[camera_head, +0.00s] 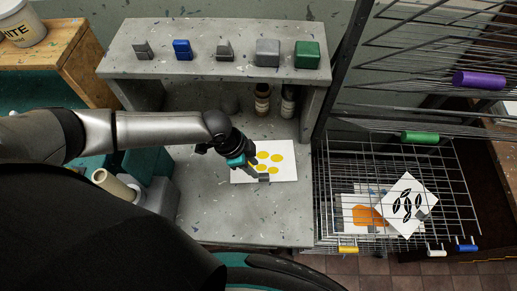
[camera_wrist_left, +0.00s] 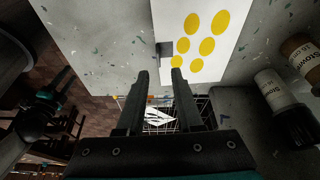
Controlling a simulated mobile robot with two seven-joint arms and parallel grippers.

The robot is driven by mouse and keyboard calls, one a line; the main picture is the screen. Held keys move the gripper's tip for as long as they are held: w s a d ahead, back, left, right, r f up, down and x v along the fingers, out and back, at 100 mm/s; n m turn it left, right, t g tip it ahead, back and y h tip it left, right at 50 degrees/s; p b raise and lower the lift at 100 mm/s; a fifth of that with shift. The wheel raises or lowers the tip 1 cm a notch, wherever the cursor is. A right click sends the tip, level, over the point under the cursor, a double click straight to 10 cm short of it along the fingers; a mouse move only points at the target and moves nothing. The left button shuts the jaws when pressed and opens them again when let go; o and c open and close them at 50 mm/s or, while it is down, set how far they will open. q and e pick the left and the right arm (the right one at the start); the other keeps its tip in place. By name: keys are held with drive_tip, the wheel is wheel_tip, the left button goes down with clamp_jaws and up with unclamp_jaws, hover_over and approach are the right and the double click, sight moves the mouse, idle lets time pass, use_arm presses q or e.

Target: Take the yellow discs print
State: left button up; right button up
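The yellow discs print (camera_head: 284,172) is a white sheet with several yellow discs, lying flat on the grey bench (camera_head: 215,215). It has a small dark grey tab (camera_head: 263,178) at its near edge. In the left wrist view the print (camera_wrist_left: 240,52) is at the top, its tab (camera_wrist_left: 165,48) just beyond the fingertips. My left gripper (camera_head: 250,170) is over the print's left part, close to the tab; it hides some of the sheet. Its two fingers (camera_wrist_left: 159,76) are apart with nothing between them.
A wire drying rack (camera_head: 440,175) stands right of the bench, with a black leaf print (camera_head: 405,205) and an orange print (camera_head: 367,216) on its shelf. Bottles (camera_head: 262,98) stand behind the print. Several blocks sit on the raised shelf (camera_head: 215,75).

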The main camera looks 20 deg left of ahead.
sight(263, 178)
use_arm(q)
drive_tip(key=shift+x, duration=1.25)
drive_tip(key=b+x, duration=0.6)
drive_tip(key=shift+s, duration=0.15)
drive_tip(key=shift+a+r+p, duration=0.1)
drive_tip(key=shift+r+p, duration=0.2)
drive_tip(key=shift+r, duration=0.05)
drive_tip(key=shift+c, duration=0.7)
clamp_jaws()
use_arm(e)
drive_tip(key=s+f, duration=0.3)
drive_tip(key=f, duration=0.2)
drive_tip(key=shift+d+f, duration=0.25)
drive_tip(key=shift+d, duration=0.1)
drive_tip(key=shift+s+a+g, duration=0.1)
drive_tip(key=shift+s+g, duration=0.15)
drive_tip(key=shift+g, duration=0.05)
